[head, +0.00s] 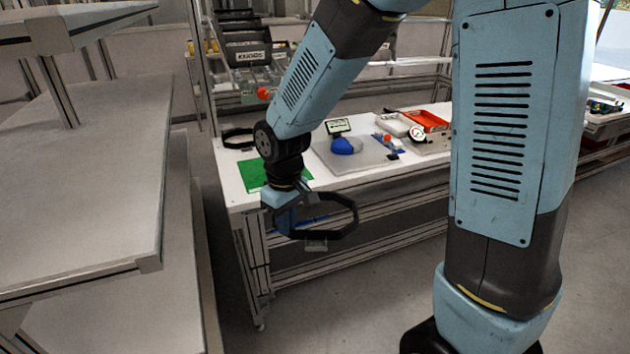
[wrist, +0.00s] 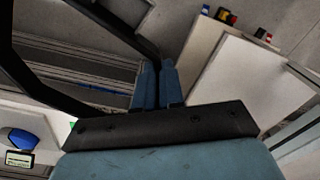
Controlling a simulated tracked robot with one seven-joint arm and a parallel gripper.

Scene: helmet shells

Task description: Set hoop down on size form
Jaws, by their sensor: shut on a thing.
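The hoop is a black, many-sided ring (head: 353,214). My gripper (head: 293,212) is shut on its left side and holds it out in the air in front of the white table. In the wrist view, the two blue fingers of my gripper (wrist: 157,85) pinch the black hoop (wrist: 128,32), which extends to the upper left. A blue dome (head: 346,145), seemingly the size form, stands on a grey plate on the table, behind and right of the hoop. The dome also shows at the lower left of the wrist view (wrist: 22,138), clear of the hoop.
A green mat (head: 250,172) lies at the table's near left, with another dark ring (head: 238,138) behind it. A small display (head: 338,126) stands behind the dome. An orange tray (head: 426,120) and a round gauge (head: 417,133) are to the right. Grey shelving (head: 90,170) fills the left.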

